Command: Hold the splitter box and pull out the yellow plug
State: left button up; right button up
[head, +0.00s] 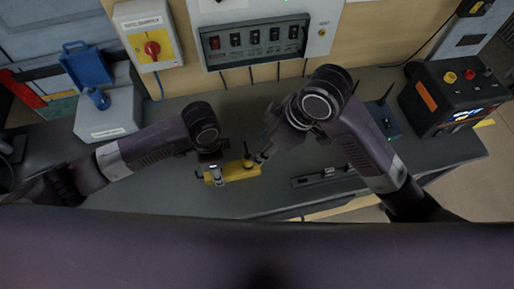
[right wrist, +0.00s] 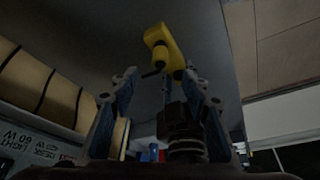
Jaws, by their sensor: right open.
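The yellow splitter box (head: 240,171) is over the middle of the grey worktop in the head view. It also shows at the top of the right wrist view (right wrist: 172,52). A small yellow upright piece (head: 247,160), perhaps the yellow plug, stands at the box's far side. My left gripper (head: 214,174) is at the box's left end, its fingertips against or over it; its grip is unclear. My right gripper (head: 264,154) is just right of the small yellow piece, apart from it. In the right wrist view its two fingers (right wrist: 160,105) are spread, with nothing clearly between them.
A wall panel with black switches (head: 255,37) and a yellow box with a red rotary switch (head: 152,48) are behind. A grey case (head: 108,112) with a blue item stands left. A black power unit (head: 455,97) stands right. A dark flat bar (head: 322,177) lies right of my right gripper.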

jog(key=w+f+n+t+y, duration=0.25)
jog(key=w+t, duration=0.25)
jog(key=w, duration=0.6)
jog(key=w+d+f+n+t+h, duration=0.1)
jog(key=w+d+f+n+t, duration=0.1)
jog(key=w+d+n+t, duration=0.15)
jog(key=n+t+y, duration=0.2)
jog(key=n+y, duration=0.6)
jog(key=n, duration=1.7)
send_near(247, 159)
jog(key=shift+d+f, duration=0.75)
jog(key=shift+d, duration=0.05)
jog(key=shift+s+a+n, duration=0.1)
jog(key=shift+a+n, duration=0.05)
jog(key=shift+n, duration=0.15)
jog(key=shift+a, duration=0.3)
jog(key=x, duration=1.1)
jog(key=shift+w, duration=0.2)
